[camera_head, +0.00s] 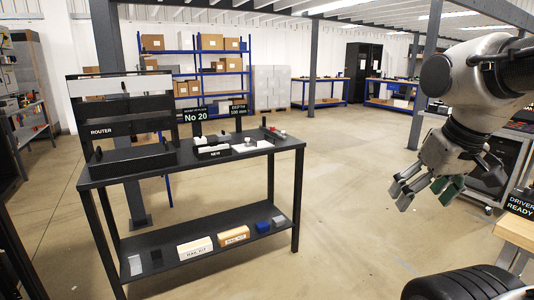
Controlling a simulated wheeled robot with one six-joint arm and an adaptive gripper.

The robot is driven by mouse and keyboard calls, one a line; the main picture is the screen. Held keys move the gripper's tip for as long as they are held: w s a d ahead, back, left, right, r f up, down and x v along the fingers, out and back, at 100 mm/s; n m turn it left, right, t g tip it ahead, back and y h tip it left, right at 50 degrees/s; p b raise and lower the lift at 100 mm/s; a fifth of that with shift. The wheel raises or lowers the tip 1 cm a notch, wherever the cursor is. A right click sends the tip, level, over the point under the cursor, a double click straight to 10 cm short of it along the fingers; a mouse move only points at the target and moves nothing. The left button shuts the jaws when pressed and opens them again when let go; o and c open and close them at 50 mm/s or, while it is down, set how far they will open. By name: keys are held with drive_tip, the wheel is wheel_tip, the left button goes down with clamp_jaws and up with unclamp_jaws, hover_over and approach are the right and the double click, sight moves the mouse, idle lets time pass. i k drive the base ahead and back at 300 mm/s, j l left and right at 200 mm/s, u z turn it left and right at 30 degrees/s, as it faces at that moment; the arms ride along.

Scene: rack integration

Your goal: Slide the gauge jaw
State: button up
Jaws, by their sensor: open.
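My gripper (427,194) hangs at the right of the head view, fingers pointing down and spread apart, with nothing between them. It is well to the right of the black workbench (135,176) and apart from it. A small sign reading "DEPTH 100 mm" (238,110) stands at the back of the bench, right of a "No 20" sign (195,115). Small pale and dark parts lie on the bench top below these signs. I cannot tell which of them is the gauge or its jaw at this size.
A router stand (125,125) takes up the bench's left end. Labelled rail kit boxes (195,247) and small blocks sit on the lower shelf. A black tyre-like object (463,284) and a wooden-topped table (517,232) are at lower right. Open floor lies between bench and gripper.

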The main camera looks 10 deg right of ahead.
sight(253, 142)
drive_tip(key=i+l+u, duration=0.2)
drive_tip(key=i, duration=0.35)
drive_tip(key=i+j+u, duration=0.2)
drive_tip(key=i, duration=0.25)
drive_tip(key=i+u, duration=0.25)
drive_tip(key=i, duration=0.2)
